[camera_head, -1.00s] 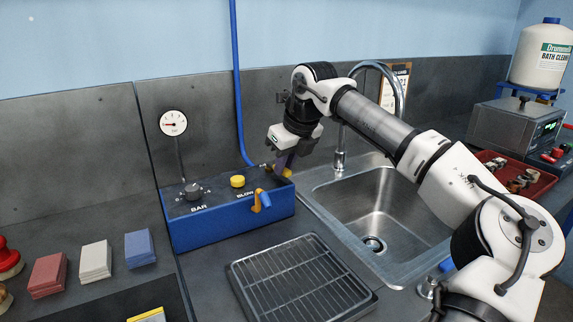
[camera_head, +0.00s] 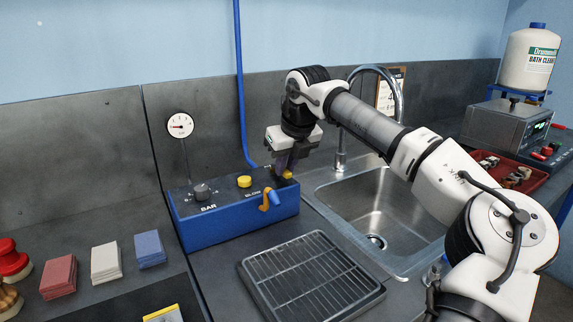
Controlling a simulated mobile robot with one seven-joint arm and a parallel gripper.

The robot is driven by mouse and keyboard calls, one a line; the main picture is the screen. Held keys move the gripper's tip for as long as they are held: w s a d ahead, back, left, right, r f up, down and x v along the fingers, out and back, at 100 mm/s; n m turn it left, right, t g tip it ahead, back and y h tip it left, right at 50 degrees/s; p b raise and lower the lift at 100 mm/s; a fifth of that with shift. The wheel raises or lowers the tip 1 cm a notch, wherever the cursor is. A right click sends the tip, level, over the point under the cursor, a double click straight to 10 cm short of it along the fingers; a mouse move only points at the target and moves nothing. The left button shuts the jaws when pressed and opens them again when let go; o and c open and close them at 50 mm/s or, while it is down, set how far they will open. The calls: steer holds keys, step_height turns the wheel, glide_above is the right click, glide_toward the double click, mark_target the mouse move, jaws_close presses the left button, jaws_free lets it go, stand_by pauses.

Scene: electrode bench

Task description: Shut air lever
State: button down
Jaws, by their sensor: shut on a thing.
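The blue air box (camera_head: 235,222) stands on the bench at the centre left, against the back panel. A yellow lever (camera_head: 288,175) shows at the back right end of its top, near where the blue hose comes down. My gripper (camera_head: 281,168) points down at that end, with its fingers shut on the lever, part of which they hide. A yellow-orange hooked piece (camera_head: 267,200) hangs on the box's front face. A yellow button (camera_head: 244,181) marked BLOW and a dark knob (camera_head: 201,191) marked BAR sit on top. A round gauge (camera_head: 180,125) stands behind; its reading is too small to tell.
A sink (camera_head: 385,205) with a tall tap (camera_head: 402,100) lies right of the box, under my arm. A wire rack tray (camera_head: 312,275) lies in front. Red, white and blue blocks (camera_head: 106,262) lie at the left. A red tray (camera_head: 512,175) is at the right.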

steer(key=shift+r, duration=0.1)
steer(key=c, duration=1.4)
jaws_free()
steer(key=shift+o, duration=0.2)
steer(key=v, duration=1.3)
steer(key=shift+s+r, duration=0.2)
steer(key=shift+r, duration=0.1)
steer(key=shift+d+f, duration=0.1)
